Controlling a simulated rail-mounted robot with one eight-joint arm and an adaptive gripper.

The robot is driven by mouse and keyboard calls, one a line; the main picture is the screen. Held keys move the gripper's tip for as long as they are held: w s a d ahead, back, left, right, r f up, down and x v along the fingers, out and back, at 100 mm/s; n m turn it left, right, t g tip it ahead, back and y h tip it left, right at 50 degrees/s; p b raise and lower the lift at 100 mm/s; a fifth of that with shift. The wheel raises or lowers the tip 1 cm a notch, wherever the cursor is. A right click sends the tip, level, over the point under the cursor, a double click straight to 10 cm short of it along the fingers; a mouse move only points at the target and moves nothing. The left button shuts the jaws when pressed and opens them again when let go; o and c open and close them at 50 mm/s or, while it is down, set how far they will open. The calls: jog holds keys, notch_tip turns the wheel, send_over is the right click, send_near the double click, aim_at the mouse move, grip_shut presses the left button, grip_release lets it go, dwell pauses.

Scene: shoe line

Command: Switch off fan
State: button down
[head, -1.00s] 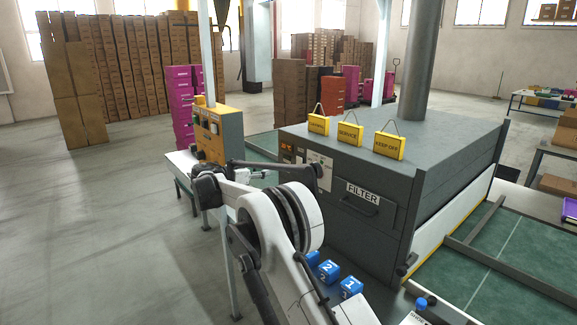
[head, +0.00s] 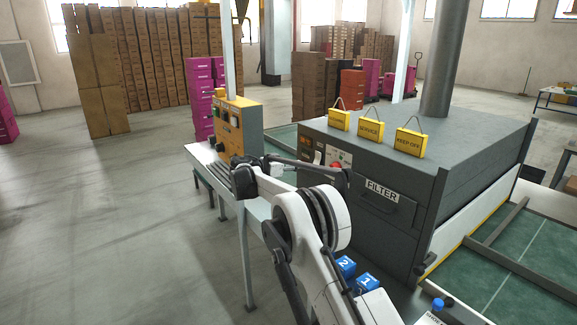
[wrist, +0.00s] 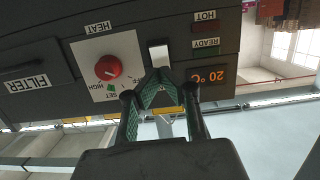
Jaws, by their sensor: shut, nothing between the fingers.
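The control panel of the grey heater box (head: 440,155) shows close up and upside down in the wrist view. A pale switch (wrist: 159,54) sits on it between a red HEAT knob (wrist: 108,67) and a lit 20 °C display (wrist: 207,77). No fan label is readable on the switch. My gripper (wrist: 157,78) is shut and empty, its tips just in front of the switch's lower end; I cannot tell whether they touch. In the head view the red knob (head: 336,165) shows beside my arm's end, and my fingertips are not clear.
A FILTER drawer (head: 381,191) is on the box's front. Yellow signs (head: 371,130) stand on its top. A yellow control box (head: 239,128) stands to the left. Blue numbered blocks (head: 367,284) lie near my arm. The floor at left is clear.

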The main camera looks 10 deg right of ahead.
aim_at(315, 162)
jog(key=x, duration=0.7)
jog(key=shift+d, duration=0.1)
